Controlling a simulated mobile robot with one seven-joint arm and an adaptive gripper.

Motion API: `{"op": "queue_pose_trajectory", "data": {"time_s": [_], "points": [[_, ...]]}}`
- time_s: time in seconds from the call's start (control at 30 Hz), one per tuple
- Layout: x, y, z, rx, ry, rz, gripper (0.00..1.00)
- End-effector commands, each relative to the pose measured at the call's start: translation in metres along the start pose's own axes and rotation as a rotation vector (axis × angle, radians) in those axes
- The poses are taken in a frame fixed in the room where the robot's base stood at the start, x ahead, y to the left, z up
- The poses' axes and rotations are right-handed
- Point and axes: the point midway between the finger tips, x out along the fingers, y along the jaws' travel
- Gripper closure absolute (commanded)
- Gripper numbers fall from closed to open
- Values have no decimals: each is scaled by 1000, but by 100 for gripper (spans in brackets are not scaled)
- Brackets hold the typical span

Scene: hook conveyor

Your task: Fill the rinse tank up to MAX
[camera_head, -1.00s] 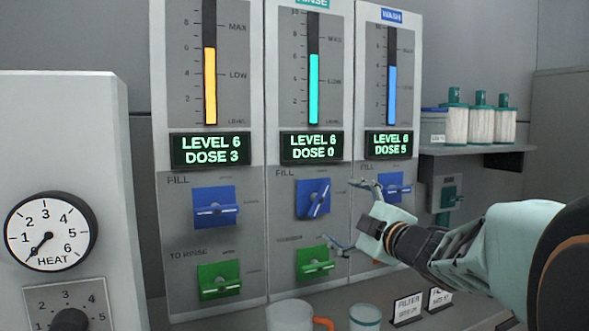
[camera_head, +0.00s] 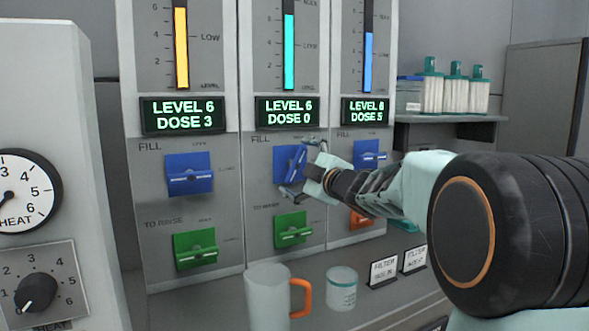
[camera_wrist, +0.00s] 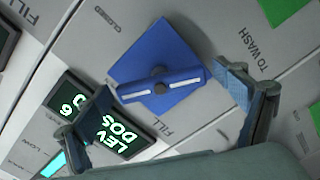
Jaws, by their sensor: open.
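The rinse tank's gauge (camera_head: 289,52) stands on the middle panel. Its cyan column ends between LOW and the mark above it. Its display (camera_head: 287,111) reads LEVEL 6, DOSE 0. Below it, the blue rinse FILL valve (camera_head: 287,162) has its handle tilted; it also shows in the wrist view (camera_wrist: 160,78). My gripper (camera_head: 302,168) is open in front of this valve. In the wrist view my gripper (camera_wrist: 166,92) has its fingers at either side of the handle, with gaps; how far they reach along it is hard to tell.
Left and right panels carry blue FILL valves (camera_head: 188,174) (camera_head: 367,153) with level handles. Green valves (camera_head: 194,249) (camera_head: 293,230) sit lower. A mug (camera_head: 267,298), a jar (camera_head: 342,288) and label cards (camera_head: 383,271) stand on the counter below. A heat box (camera_head: 45,120) is at left.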

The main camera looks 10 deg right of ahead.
Motion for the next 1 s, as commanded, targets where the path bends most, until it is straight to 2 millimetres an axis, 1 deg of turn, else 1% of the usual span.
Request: {"op": "queue_pose_trajectory", "data": {"time_s": [0.27,0.6,0.67,0.87,1.0], "points": [[2,0,0,0,0,0,10],[1,0,0,-1,0,0,48],[1,0,0,-1,0,0,52],[1,1,-1,14,0,-1,52],[1,2,-2,60,1,-2,52]]}}
